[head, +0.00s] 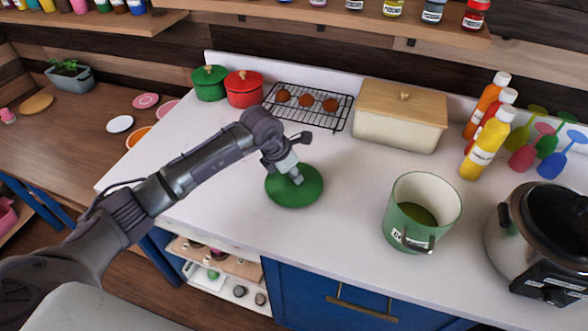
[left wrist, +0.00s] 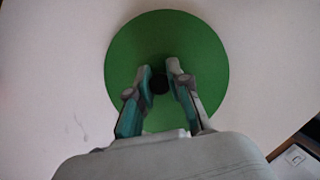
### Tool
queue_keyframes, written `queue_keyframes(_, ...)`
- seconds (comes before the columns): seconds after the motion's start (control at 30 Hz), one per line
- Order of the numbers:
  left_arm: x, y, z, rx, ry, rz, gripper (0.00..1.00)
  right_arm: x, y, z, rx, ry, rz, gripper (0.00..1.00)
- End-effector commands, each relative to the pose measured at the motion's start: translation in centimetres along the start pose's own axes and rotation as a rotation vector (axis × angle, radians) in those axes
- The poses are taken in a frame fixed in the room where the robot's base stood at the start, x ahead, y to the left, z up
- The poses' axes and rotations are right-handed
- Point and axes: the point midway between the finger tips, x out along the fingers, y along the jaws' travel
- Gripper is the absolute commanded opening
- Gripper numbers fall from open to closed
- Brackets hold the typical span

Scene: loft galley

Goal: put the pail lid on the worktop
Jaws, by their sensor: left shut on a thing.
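The pail lid (head: 291,194) is a flat green disc at the middle of the white worktop (head: 190,170). It lies on the worktop or very close above it; I cannot tell which. My left gripper (head: 296,178) is over its centre, pointing down, and is shut on its dark knob. In the left wrist view the lid (left wrist: 205,55) fills the middle, with the fingertips (left wrist: 160,80) on either side of the knob. The green pail (head: 420,210) stands uncovered to the right, with dark green contents. My right gripper is not in view.
A cooling rack (head: 318,120) with brown round items, red (head: 244,88) and green (head: 210,83) pots and a bread box (head: 400,115) stand behind. Sauce bottles (head: 486,142) and a slow cooker (head: 540,235) are at the right.

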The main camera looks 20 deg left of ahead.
Motion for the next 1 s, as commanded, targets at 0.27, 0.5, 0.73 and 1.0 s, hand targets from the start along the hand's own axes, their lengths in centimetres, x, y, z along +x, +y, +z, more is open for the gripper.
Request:
queue_keyframes(0.27, 0.2, 0.0, -0.1, 0.000, -0.001, 0.001, 0.00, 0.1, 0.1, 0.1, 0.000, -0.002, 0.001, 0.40)
queue_keyframes(0.5, 0.5, 0.0, -0.2, 0.000, 0.000, 0.000, 0.38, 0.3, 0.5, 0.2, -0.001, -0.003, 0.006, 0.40)
queue_keyframes(0.73, 0.4, 0.0, -0.2, 0.000, 0.000, 0.000, 0.43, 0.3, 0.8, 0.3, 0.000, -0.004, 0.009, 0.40)
queue_keyframes(1.0, -1.0, 0.1, 0.0, 0.000, -0.003, 0.003, 0.43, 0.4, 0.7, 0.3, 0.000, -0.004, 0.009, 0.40)
